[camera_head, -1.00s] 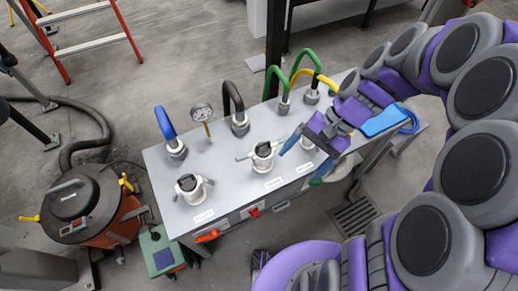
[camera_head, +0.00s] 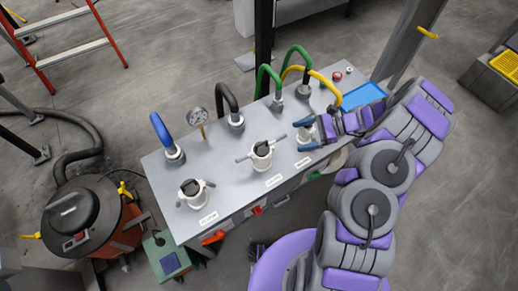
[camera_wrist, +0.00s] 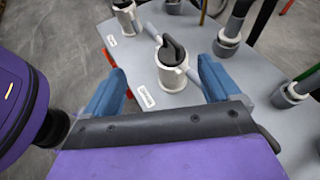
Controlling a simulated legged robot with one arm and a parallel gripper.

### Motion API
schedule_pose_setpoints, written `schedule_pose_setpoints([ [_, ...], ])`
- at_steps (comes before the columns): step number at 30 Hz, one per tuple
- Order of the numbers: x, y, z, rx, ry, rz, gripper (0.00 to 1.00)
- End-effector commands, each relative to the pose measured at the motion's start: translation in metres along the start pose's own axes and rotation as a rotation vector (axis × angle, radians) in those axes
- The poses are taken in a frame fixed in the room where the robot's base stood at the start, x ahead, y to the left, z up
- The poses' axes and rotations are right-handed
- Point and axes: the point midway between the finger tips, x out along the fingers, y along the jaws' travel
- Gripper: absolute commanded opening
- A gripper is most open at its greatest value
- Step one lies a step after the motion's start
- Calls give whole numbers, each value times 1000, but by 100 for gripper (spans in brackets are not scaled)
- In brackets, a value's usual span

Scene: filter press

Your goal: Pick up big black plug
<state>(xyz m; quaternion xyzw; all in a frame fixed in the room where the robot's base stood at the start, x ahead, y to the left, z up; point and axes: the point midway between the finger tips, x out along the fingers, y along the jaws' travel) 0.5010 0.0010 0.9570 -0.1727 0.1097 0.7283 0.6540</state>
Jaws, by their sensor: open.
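A black plug (camera_head: 262,149) sits upright in a white, two-handled fitting in the middle of the grey bench. A similar black plug (camera_head: 191,187) sits in the left fitting. Which is the big one is unclear. My gripper (camera_head: 305,134), with blue fingers, is open above the bench's right part, right of the middle plug. White between its fingers may be a third fitting, mostly hidden. In the wrist view the middle plug (camera_wrist: 173,49) appears between the open fingers, beyond their tips and not touched. The left plug (camera_wrist: 122,3) shows at the top.
Blue (camera_head: 162,131), black (camera_head: 230,103) and green hoses and a gauge (camera_head: 197,119) rise along the bench's back edge. A red-brown drum (camera_head: 128,232) stands left on the floor. A blue tray (camera_head: 362,96) lies at the right end.

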Motion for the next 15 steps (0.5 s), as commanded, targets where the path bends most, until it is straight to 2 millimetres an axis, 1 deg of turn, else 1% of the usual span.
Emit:
schedule_pose_setpoints([
  [1,-2,1,-14,36,-4,-19,90],
  [3,-4,2,-29,74,-10,-43,90],
  [6,-6,2,-42,109,-13,-65,90],
  [8,-6,2,-46,119,-14,-71,90],
  [11,0,2,-49,125,-16,-74,90],
  [15,24,0,-49,124,-15,-71,90],
])
